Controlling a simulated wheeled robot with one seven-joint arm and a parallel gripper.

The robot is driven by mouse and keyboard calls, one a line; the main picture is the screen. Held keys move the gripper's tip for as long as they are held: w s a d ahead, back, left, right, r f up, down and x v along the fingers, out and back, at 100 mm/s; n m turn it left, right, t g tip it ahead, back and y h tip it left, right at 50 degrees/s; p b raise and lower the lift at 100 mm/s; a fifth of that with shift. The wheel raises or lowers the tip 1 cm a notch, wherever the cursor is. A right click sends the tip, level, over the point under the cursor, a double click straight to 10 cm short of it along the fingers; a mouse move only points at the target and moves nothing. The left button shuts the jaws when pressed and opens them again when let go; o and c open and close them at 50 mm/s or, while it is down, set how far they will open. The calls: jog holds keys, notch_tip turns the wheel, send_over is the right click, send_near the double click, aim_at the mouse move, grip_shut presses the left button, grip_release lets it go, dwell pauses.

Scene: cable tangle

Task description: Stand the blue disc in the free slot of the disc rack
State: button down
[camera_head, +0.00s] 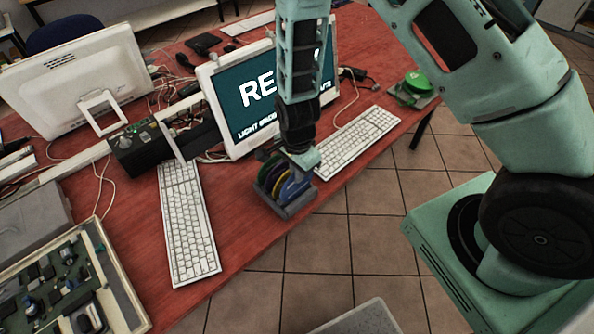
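The disc rack (297,209) is a small grey holder near the front edge of the red table, in front of the monitor. Green, yellow and blue discs show upright in it, close together. The blue disc (293,187) is the one at the right, with its lower part within the rack's outline. My gripper (296,164) points down right at the top of the rack and the discs. Its fingertips are small and partly hidden, so I cannot tell whether they are shut on the blue disc. The free slot cannot be made out.
A white keyboard (358,139) lies close to the right of the rack, and another keyboard (187,222) lies to its left. A monitor (222,110) stands behind. A green round object (416,83) sits at the table's right.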

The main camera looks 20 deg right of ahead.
jog(key=c, duration=1.5)
grip_release()
jog(key=shift+c, duration=0.2)
notch_tip(320, 180, up, 18)
jog(key=b, duration=0.1)
jog(key=shift+f, duration=0.25)
jog(key=s+a+r+n+b, duration=0.1)
jog(key=s+a+r+n, duration=0.2)
jog(key=s+n, duration=0.7)
jog(key=s+a+r+n+b, duration=0.1)
jog(key=s+a+r+n, duration=0.2)
jog(key=s+n, duration=0.7)
jog(key=shift+a+r+n+y, duration=0.2)
jog(key=shift+n+y, duration=0.1)
jog(key=shift+n, duration=0.8)
